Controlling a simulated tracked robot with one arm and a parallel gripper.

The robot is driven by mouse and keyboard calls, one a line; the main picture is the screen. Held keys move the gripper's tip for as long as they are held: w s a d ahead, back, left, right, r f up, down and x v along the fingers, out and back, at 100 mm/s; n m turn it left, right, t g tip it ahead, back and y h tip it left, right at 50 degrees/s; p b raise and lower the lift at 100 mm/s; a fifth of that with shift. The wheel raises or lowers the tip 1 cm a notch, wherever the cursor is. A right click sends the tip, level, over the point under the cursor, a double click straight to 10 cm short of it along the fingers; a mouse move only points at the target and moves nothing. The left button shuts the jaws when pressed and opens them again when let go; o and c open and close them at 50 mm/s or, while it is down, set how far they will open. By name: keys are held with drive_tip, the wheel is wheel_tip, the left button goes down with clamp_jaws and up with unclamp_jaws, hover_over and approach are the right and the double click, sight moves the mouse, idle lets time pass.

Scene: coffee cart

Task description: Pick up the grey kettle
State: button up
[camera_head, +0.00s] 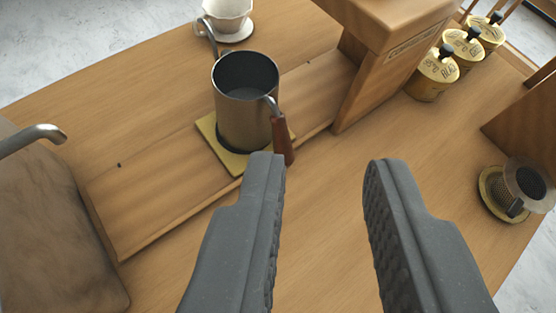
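The grey kettle (243,112) stands upright on a yellow-green mat (228,157), left of the upper middle. It has an open dark top, a thin spout at its upper left and a brown wooden handle (281,139) at its lower right, angled down. My gripper (323,165) is open and empty, with its two dark ribbed fingers spread wide in the lower middle. The left fingertip shows just below the kettle's handle in the picture; I cannot tell whether they touch. The right finger is well to the right of the kettle.
A wooden stand (390,62) rises right of the kettle. Several labelled tins (433,74) stand behind it. A white cup (228,14) sits at the back. A brown block (57,225) with a metal pipe (30,138) is at left. A glass strainer (523,184) lies at right. The counter between is clear.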

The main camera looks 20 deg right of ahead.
drive_tip(key=w+a+f+m+h+b, duration=0.1)
drive_tip(key=w+a+f+h, duration=0.1)
drive_tip(key=f, duration=0.6)
drive_tip(key=w+a+f+h+b, duration=0.1)
drive_tip(key=f+h, duration=0.1)
drive_tip(key=f, duration=0.6)
drive_tip(key=shift+g, duration=0.4)
drive_tip(key=x, duration=0.4)
drive_tip(key=b+x, duration=0.1)
drive_tip(key=x, duration=0.3)
drive_tip(key=shift+w+a+f, duration=0.2)
drive_tip(key=shift+a, duration=0.15)
drive_tip(key=shift+r+b+x, duration=0.15)
drive_tip(key=shift+b+x, duration=0.2)
drive_tip(key=shift+x, duration=1.15)
drive_tip(key=shift+r+b+x, duration=0.1)
drive_tip(key=shift+b+x, duration=0.25)
drive_tip(key=shift+x, duration=1.1)
drive_tip(key=shift+w+a, duration=0.1)
drive_tip(key=shift+w, duration=0.05)
clamp_jaws()
